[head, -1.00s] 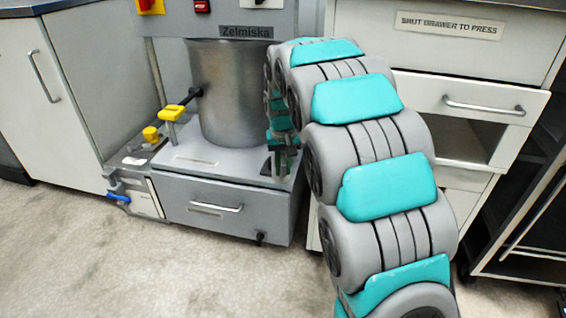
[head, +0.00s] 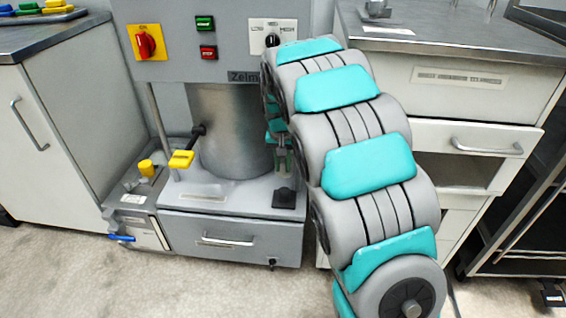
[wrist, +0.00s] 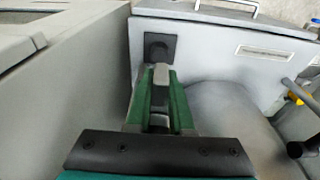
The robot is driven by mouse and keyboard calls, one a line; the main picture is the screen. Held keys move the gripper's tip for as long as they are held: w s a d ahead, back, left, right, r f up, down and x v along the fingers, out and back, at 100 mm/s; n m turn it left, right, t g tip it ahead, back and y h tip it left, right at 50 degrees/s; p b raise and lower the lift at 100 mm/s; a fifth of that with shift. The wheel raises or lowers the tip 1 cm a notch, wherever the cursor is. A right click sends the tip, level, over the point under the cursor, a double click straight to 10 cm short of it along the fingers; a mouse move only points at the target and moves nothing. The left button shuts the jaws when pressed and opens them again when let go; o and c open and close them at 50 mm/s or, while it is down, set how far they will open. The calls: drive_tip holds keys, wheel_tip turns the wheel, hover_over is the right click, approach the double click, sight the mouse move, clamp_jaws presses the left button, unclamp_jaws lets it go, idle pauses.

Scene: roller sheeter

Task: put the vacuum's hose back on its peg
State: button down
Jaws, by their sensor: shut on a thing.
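My gripper (wrist: 160,88) points down over the right front of the grey machine base (head: 240,194), beside the metal cylinder (head: 230,130). Its green fingers are shut on a small grey piece (wrist: 161,76); I cannot tell whether this is part of the hose. In the head view the gripper (head: 284,165) is partly hidden by my arm. A black square pad (head: 285,198) lies on the base below the fingertips. It also shows just beyond them in the wrist view (wrist: 160,45). I cannot make out the vacuum, its hose or the peg for certain.
A yellow-handled lever (head: 181,159) sticks out left of the cylinder. A low box with a blue handle (head: 122,238) stands at the machine's left. A drawer cabinet (head: 470,140) is close on the right, its upper drawer partly open. Floor in front is clear.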

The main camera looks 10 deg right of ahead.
wheel_tip(320, 180, down, 7)
drive_tip(key=b, duration=0.1)
idle(0.5)
drive_tip(key=shift+f+b, duration=0.4)
drive_tip(key=shift+b, duration=0.15)
idle(0.9)
drive_tip(key=shift+f, duration=0.35)
drive_tip(key=shift+f+b, duration=0.65)
drive_tip(key=shift+f, duration=1)
idle(1.3)
drive_tip(key=c, duration=0.7)
unclamp_jaws()
drive_tip(key=r, duration=0.4)
drive_tip(key=s+r, duration=0.1)
drive_tip(key=r, duration=0.2)
drive_tip(key=shift+a, duration=0.2)
drive_tip(key=shift+r, duration=0.3)
